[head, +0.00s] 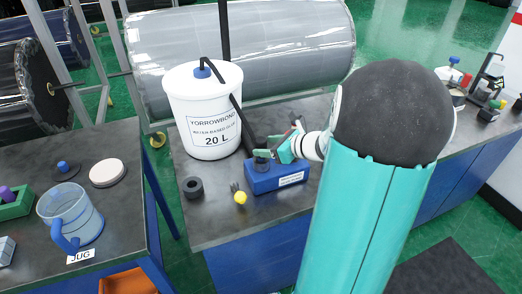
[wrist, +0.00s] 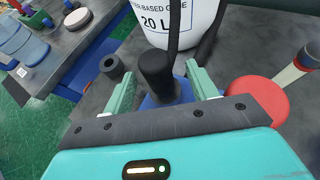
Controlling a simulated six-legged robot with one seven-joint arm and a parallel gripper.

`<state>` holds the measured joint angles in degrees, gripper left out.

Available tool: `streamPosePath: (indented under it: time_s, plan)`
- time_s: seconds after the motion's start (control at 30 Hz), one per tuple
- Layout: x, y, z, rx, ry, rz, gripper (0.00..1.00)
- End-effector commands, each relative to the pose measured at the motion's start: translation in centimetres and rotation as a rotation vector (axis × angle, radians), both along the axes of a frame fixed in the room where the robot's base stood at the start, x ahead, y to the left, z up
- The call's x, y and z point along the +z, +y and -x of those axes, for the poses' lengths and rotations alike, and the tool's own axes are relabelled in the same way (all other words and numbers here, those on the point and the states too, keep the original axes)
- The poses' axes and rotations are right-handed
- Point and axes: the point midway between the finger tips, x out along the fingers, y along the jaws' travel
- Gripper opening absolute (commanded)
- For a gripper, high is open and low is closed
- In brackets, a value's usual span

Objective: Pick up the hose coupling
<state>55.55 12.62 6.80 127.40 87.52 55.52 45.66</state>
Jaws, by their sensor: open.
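A dark, stepped cylindrical piece (wrist: 157,75), which looks like the hose coupling, stands upright on a blue block (head: 277,178) with a white label too small to read. It also shows in the head view (head: 262,162), partly hidden by my gripper. My gripper (head: 268,154) is open. In the wrist view its two green fingers (wrist: 160,88) stand left and right of the dark piece, with a gap showing on each side.
A white 20 L bucket (head: 204,120) with a black hose stands just behind the block. A dark ring (head: 193,187) and a small yellow item (head: 240,197) lie to the left. A red disc (wrist: 258,100) is close by the right finger. A large wrapped roll (head: 270,45) lies behind.

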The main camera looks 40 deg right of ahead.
Motion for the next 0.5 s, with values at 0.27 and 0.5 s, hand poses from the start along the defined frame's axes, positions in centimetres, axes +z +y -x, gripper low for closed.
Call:
streamPosePath:
  time_s: [0.27,0.5]
  plan:
    - [-1.8,1.6,-3.4,0.003,0.000,0.000,0.58]
    - [-1.9,1.7,-3.7,0.002,0.000,0.001,0.58]
